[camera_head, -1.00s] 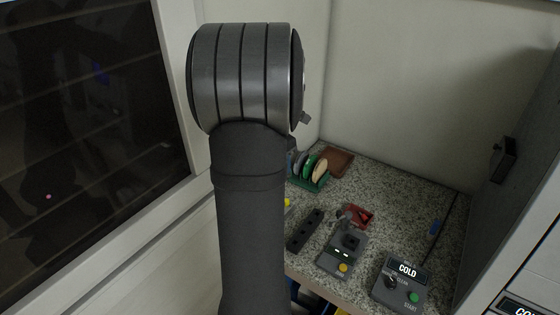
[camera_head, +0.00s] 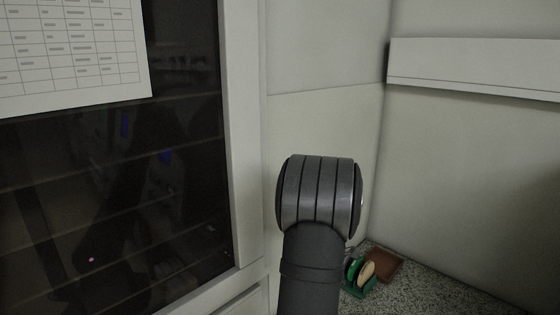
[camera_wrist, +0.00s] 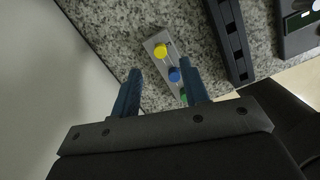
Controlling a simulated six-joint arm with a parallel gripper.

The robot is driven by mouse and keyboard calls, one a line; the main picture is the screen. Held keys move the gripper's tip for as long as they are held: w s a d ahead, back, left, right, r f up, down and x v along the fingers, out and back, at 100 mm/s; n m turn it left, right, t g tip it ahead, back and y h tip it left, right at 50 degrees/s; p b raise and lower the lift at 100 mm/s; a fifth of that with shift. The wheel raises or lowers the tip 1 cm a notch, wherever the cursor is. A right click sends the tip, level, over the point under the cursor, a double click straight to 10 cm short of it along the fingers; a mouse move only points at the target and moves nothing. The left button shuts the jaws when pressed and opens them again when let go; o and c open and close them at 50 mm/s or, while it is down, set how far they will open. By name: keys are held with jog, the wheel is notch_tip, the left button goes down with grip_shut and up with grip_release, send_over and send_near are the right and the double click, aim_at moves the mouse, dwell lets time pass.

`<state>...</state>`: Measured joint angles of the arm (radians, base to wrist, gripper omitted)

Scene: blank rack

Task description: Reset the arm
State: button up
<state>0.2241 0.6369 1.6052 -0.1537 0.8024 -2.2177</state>
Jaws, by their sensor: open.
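My gripper (camera_wrist: 160,92) shows in the wrist view with its two dark blue fingers spread apart and nothing between the tips. It is above the speckled counter (camera_wrist: 112,22). A grey strip (camera_wrist: 165,58) with yellow, blue and green round knobs lies beyond and partly between the fingers; the right finger partly hides its green end. In the head view my arm rises in the lower middle, and my gripper is out of sight there.
A green rack (camera_head: 360,287) holding several discs stands on the counter, beside a brown board (camera_head: 385,264). A dark slotted bar (camera_wrist: 231,38) and a grey device (camera_wrist: 300,28) lie right of the strip. A dark glass-fronted cabinet (camera_head: 185,200) stands left, with a paper chart (camera_head: 70,50).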

jog(key=f, duration=0.5)
jog(key=shift+w+d+f, duration=0.2)
jog(key=shift+d+f, duration=0.15)
jog(key=shift+d, duration=0.05)
jog(key=shift+r, duration=0.1)
jog(key=shift+r, duration=0.1)
notch_tip(320, 180, up, 16)
jog(key=s+a, duration=0.1)
jog(key=a, duration=0.1)
jog(key=f, duration=0.5)
jog(key=d+f, duration=0.1)
jog(key=f, duration=0.5)
jog(key=w+d+f, duration=0.1)
jog(key=f, duration=0.4)
jog(key=shift+f, duration=0.3)
notch_tip(320, 180, up, 8)
jog(key=shift+r, duration=0.1)
